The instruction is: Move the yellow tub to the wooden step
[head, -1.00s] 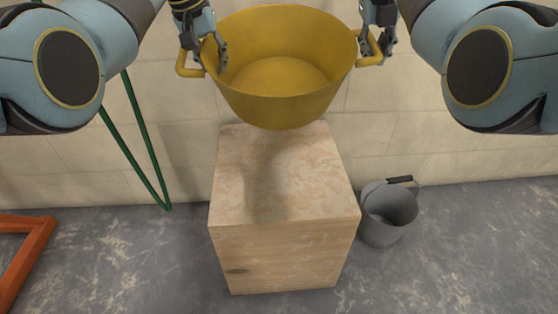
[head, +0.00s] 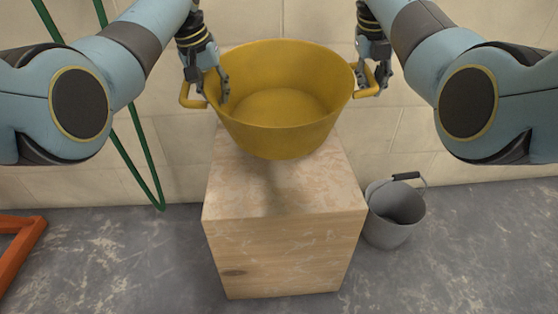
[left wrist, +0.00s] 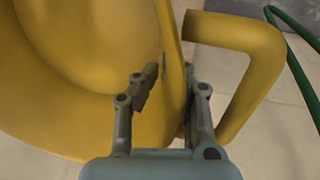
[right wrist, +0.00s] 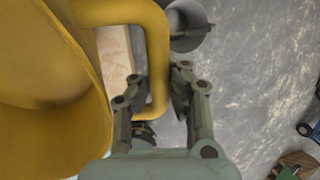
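The yellow tub (head: 280,135) is upright over the back part of the wooden step (head: 285,250). A shadow lies on the step under the tub, which looks held just above it; its underside is hidden. My left gripper (head: 211,92) is shut on the tub's wall at the left handle, one finger inside the tub. In the left wrist view the wall (left wrist: 170,40) passes between its fingers. My right gripper (head: 371,82) is shut on the right handle; in the right wrist view the handle bar (right wrist: 157,50) lies between its fingers.
A grey bucket (head: 392,232) stands on the floor close to the step's right side. An orange frame (head: 14,255) lies at the left. A green tube (head: 140,150) leans on the pale block wall (head: 430,130) behind. The step's front top is clear.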

